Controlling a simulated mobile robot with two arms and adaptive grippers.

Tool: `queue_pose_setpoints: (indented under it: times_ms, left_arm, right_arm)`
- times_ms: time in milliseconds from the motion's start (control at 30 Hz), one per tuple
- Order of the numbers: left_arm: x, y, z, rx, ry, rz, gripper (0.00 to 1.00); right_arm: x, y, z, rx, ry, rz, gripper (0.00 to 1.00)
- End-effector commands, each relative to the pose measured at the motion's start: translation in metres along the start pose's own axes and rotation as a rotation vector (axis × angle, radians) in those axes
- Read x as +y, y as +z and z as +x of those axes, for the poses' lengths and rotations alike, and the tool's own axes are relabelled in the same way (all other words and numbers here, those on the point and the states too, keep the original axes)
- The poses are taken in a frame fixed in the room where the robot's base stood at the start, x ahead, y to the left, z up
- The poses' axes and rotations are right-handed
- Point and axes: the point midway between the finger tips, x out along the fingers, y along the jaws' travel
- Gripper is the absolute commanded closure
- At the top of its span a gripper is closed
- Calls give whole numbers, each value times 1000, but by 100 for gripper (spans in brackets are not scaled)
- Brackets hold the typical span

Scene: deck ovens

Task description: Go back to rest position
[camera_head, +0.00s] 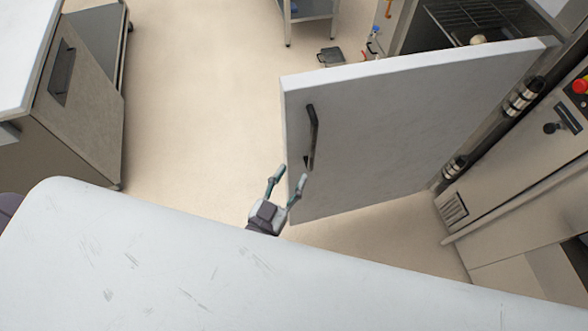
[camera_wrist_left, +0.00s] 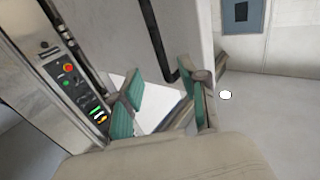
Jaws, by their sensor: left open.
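My left gripper (camera_head: 289,183) is open, with its two fingers spread apart in front of the grey oven door. In the left wrist view the open gripper (camera_wrist_left: 160,98) shows its green finger pads with nothing held between them. The door (camera_head: 400,125) stands swung open, and its dark handle (camera_head: 312,135) is just above the fingertips in the head view. The handle (camera_wrist_left: 160,40) also shows beyond the fingers in the left wrist view. I cannot tell for sure whether a finger touches the door. My right gripper is not in view.
A large pale scratched surface (camera_head: 150,260) fills the foreground. A cabinet with a worktop (camera_head: 85,90) stands at the left. A control panel with a red button (camera_head: 580,86) is at the right. An open chamber with a rack (camera_head: 465,20) is behind the door. The floor (camera_head: 200,90) between is clear.

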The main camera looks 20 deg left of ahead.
Motion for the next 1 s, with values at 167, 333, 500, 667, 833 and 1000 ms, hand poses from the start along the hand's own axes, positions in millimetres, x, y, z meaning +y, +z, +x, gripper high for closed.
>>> queue_pose_setpoints:
  times_ms: [167, 333, 500, 667, 833, 1000]
  left_arm:
    - [0, 0, 0, 0, 0, 0, 57]
    - [0, 0, 0, 0, 0, 0, 57]
    - [0, 3, 0, -6, 1, 0, 57]
    - [3, 54, -4, -110, 14, -5, 57]
    - [5, 172, -30, -374, 37, -8, 57]
    - [-4, 290, -84, -677, 49, -3, 57]
  right_arm:
    - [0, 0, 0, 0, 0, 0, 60]
    - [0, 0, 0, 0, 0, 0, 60]
    - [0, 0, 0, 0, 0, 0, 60]
    - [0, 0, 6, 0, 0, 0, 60]
    - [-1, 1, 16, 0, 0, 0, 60]
    - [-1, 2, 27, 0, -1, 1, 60]
